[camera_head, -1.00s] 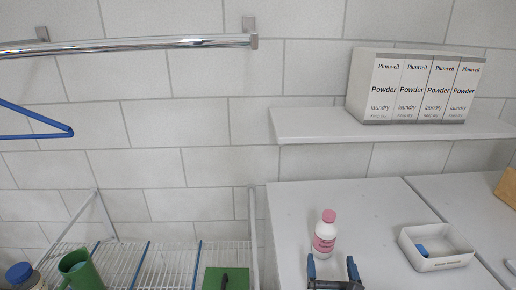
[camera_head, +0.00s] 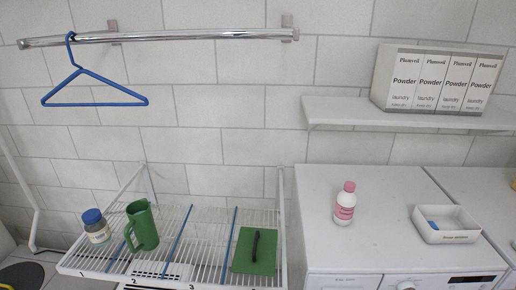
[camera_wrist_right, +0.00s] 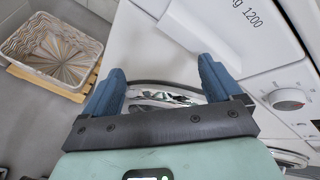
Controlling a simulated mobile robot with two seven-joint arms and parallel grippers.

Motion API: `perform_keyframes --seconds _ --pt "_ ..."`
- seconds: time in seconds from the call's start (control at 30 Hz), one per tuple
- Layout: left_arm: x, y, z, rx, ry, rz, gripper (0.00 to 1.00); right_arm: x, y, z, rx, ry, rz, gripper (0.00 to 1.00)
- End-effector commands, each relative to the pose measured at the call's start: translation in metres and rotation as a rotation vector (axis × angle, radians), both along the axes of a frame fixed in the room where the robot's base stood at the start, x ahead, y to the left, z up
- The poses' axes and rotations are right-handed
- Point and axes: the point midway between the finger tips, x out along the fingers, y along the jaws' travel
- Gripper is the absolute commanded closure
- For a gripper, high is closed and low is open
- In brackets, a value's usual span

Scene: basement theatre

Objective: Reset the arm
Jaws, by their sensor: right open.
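My right gripper (camera_wrist_right: 162,86) shows in the right wrist view, with its two blue fingers apart and nothing between them. Behind the fingers are the white front of a washing machine (camera_wrist_right: 160,50) and a shiny curved rim, partly hidden by the gripper. Neither gripper shows in the head view, and my left gripper is in no view.
A white bottle with a pink cap (camera_head: 344,203) and a white tray (camera_head: 472,236) stand on the machine tops. Left is a wire rack (camera_head: 190,262) with a green jug (camera_head: 143,226), a jar (camera_head: 96,226) and a green board (camera_head: 254,252).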

Motion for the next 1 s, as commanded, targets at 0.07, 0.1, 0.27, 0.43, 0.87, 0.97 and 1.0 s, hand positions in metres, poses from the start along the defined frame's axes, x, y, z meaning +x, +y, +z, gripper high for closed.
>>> perform_keyframes --seconds 0.07,0.1,0.27,0.43,0.87,0.97,1.0 --pt "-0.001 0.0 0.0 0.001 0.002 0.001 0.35 -0.02 0.012 -0.048 -0.14 0.132 0.154 0.08" --pt "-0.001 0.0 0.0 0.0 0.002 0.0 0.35 -0.031 0.018 -0.07 -0.214 0.192 0.243 0.08" --pt "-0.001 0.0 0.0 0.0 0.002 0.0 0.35 -0.092 0.043 -0.152 -0.482 0.391 0.672 0.08" --pt "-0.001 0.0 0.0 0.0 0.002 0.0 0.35 -0.172 0.066 -0.217 -0.688 0.492 1.186 0.08" --pt "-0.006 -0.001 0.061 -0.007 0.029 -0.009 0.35 -0.283 0.084 -0.203 -0.804 0.433 1.88 0.08" --pt "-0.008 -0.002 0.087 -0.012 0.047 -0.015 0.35 -0.284 0.085 -0.177 -0.788 0.438 1.891 0.08" --pt "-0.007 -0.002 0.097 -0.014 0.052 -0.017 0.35 -0.284 0.085 -0.167 -0.782 0.439 1.896 0.08"
